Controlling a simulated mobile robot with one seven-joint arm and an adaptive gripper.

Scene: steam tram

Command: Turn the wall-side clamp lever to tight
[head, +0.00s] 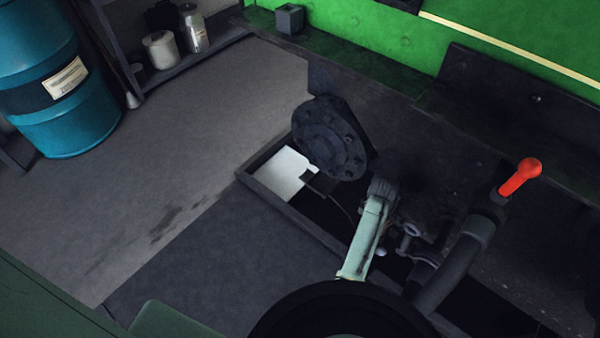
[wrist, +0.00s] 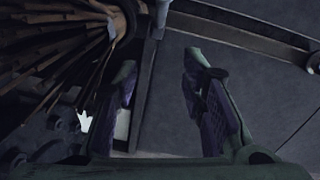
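My gripper (wrist: 160,72) shows in the wrist view with its two dark green, purple-padded fingers apart and nothing between them. In the head view I cannot make out its fingertips. A lever with a red knob (head: 520,178) stands up on the wall side, above a thick dark pipe (head: 455,265). Small grey fittings (head: 410,242) with a pale ball end (head: 381,252) sit left of that pipe, partly in shadow. No label shows, so I cannot tell which of these is the wall-side clamp lever. It is not recognisable in the wrist view.
A dark flanged disc (head: 330,138) stands at the open floor pit, whose raised rim (head: 290,212) crosses the middle. A brown ribbed part (wrist: 65,55) fills the wrist view's upper left, near the left finger. A blue drum (head: 55,80) stands far left. Floor between is clear.

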